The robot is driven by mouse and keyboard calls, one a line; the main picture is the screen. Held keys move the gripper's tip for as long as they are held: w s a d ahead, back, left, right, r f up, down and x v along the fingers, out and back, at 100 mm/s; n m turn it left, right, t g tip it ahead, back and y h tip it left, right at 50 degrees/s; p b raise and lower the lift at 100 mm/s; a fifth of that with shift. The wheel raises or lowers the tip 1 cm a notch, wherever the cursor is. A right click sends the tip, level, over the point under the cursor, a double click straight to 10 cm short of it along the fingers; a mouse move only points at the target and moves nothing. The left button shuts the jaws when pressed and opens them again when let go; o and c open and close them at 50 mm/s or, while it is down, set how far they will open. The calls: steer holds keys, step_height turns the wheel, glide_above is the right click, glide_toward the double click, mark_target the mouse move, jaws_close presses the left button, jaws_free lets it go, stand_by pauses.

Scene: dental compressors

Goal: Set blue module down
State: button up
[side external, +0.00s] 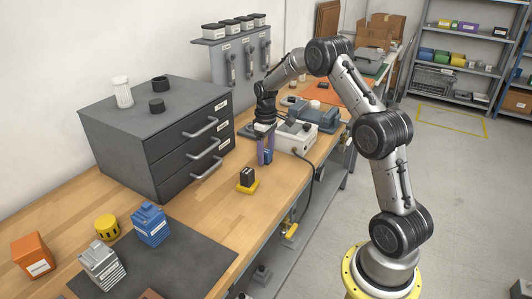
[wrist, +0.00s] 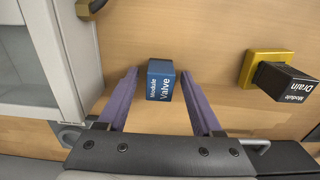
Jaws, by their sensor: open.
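The blue module (wrist: 160,80), labelled "Module Valve", lies between the two purple fingers of my gripper (wrist: 159,74) in the wrist view. A gap shows on each side of it, so the fingers are open and apart from it. In the side external view the blue module (side external: 268,156) shows low by the fingertips of my gripper (side external: 265,152), at the wooden bench top. My fingers partly hide it there, and I cannot tell exactly how its underside meets the bench.
A black module (wrist: 288,82), labelled "Module Drain", stands on a yellow base (wrist: 247,68) to the right. A white-grey unit (side external: 296,138) is close behind my gripper. The grey drawer cabinet (side external: 135,135) stands left. Bare wood lies around the yellow base.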

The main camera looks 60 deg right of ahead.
mark_target(266, 151)
step_height(266, 151, up, 12)
steer(key=s+a+r+t, duration=0.1)
steer(key=s+a+r, duration=0.3)
steer(key=a+r, duration=0.3)
steer(key=s+a+r+t, duration=0.2)
steer(key=s+a+r, duration=0.2)
steer(key=s+a, duration=0.4)
steer(key=s+a+f+t, duration=0.1)
steer(key=s+a+f, duration=0.1)
steer(key=s+a, duration=0.2)
steer(key=s+a+f+t, duration=0.1)
steer(key=s+a, duration=0.4)
steer(key=s, duration=0.6)
steer(key=shift+s+a+f+t, duration=0.2)
steer(key=shift+a+f+t, duration=0.1)
steer(key=shift+f, duration=0.15)
